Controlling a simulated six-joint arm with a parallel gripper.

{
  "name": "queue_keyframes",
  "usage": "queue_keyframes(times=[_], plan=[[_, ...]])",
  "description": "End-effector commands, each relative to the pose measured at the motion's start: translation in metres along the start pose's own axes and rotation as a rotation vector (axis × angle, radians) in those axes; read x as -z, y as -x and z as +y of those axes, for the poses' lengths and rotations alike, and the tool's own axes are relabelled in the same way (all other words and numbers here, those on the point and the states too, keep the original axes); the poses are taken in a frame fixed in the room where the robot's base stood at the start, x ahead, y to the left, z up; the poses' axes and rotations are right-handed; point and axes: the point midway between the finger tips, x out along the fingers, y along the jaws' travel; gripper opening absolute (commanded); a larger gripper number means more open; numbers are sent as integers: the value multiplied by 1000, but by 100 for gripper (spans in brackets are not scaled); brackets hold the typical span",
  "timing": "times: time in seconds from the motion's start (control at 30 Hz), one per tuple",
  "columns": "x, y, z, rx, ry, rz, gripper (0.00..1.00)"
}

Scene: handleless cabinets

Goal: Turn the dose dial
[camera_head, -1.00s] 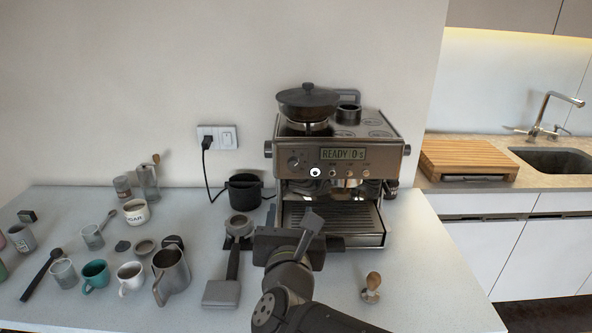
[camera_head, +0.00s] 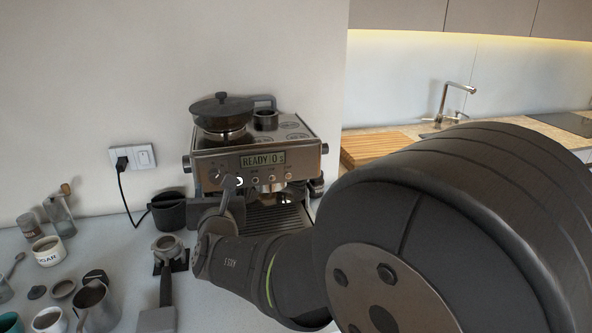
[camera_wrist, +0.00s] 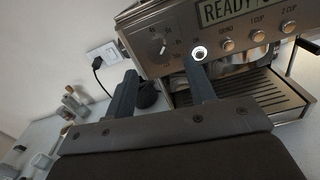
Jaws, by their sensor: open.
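The dose dial (camera_wrist: 160,46) is a round knob with a pale pointer and tick marks on the left of the espresso machine's front panel. In the head view the dial (camera_head: 214,176) shows just left of my gripper (camera_head: 229,186). In the wrist view my gripper (camera_wrist: 160,64) is open and empty, its two dark fingers spread. The dial shows beyond the gap between the fingertips, apart from them as far as I can tell. The machine's display (camera_head: 263,159) reads READY 0, its end partly cut off by glare or angle.
A lit white ring button (camera_wrist: 199,53) lies right of the dial, by the right finger. Smaller buttons (camera_wrist: 227,44) follow. The drip tray (camera_wrist: 250,92) is below. A black knock box (camera_head: 168,211), portafilter (camera_head: 166,270) and several cups stand left.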

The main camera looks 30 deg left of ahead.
Motion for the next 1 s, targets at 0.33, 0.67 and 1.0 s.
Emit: queue_keyframes(times=[0.33, 0.67, 1.0], plan=[[0, -41, 0, 0, 0, 0, 50], [0, -44, 0, 0, 0, -1, 50], [0, -44, 0, 0, 0, 0, 6]])
